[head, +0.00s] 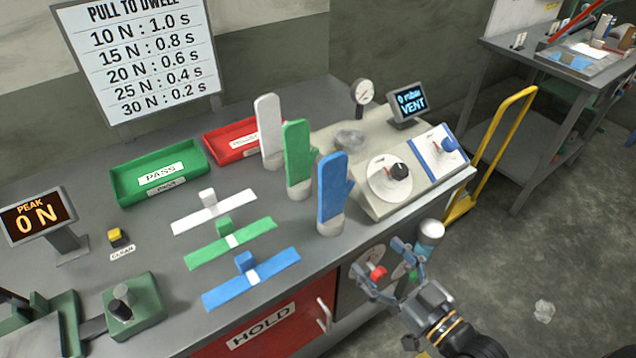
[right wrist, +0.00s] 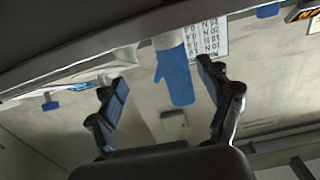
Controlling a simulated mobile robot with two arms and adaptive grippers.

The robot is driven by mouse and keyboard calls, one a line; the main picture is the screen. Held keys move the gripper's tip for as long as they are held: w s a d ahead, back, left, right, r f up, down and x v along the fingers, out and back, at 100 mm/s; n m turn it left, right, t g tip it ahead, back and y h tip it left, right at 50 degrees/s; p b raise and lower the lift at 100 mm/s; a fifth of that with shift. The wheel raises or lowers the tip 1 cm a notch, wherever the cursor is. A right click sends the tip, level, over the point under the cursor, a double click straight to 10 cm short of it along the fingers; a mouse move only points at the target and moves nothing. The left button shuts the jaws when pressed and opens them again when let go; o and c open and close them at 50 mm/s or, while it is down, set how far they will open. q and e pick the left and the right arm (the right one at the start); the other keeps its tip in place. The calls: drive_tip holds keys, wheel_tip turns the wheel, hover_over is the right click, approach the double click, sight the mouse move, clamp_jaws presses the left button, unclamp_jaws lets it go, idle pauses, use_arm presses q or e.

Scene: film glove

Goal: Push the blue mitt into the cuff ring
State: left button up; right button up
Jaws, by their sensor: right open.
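The blue mitt (head: 332,188) stands upright on a pale round base at the bench's front right, with a green mitt (head: 297,150) and a white mitt (head: 268,125) behind it to the left. A grey rounded piece (head: 348,139) lies on the console behind the blue mitt; I cannot tell if it is the cuff ring. My right gripper (head: 379,260) is open and empty, lower and to the right of the blue mitt, in front of the bench. In the right wrist view the blue mitt (right wrist: 176,78) shows beyond the open fingers, apart from them. My left gripper is out of view.
A sloped console (head: 382,207) with dials stands right of the mitts. Green (head: 122,190) and red (head: 209,145) trays are at the back. White, green and blue crossbars (head: 222,291) lie at the front. A yellow-handled cart (head: 496,140) and open floor are at right.

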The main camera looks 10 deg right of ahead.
sight(333, 214)
drive_tip(key=x, duration=0.2)
drive_tip(key=r+p+x, duration=0.1)
drive_tip(key=x, duration=0.4)
drive_tip(key=shift+a+r, duration=0.2)
drive_tip(key=shift+a, duration=0.1)
drive_tip(key=shift+w+a+p, duration=0.15)
drive_tip(key=shift+w+p, duration=0.15)
drive_tip(key=shift+w+a+f, duration=0.1)
drive_tip(key=shift+w, duration=0.05)
drive_tip(key=w, duration=0.1)
drive_tip(key=w+a+p, duration=0.1)
drive_tip(key=w+a, duration=0.1)
drive_tip(key=shift+w+r+p, duration=0.3)
drive_tip(key=shift+w+r, duration=0.05)
drive_tip(key=shift+w+a+f, duration=0.1)
drive_tip(key=shift+w+a, duration=0.15)
drive_tip(key=shift+w, duration=0.2)
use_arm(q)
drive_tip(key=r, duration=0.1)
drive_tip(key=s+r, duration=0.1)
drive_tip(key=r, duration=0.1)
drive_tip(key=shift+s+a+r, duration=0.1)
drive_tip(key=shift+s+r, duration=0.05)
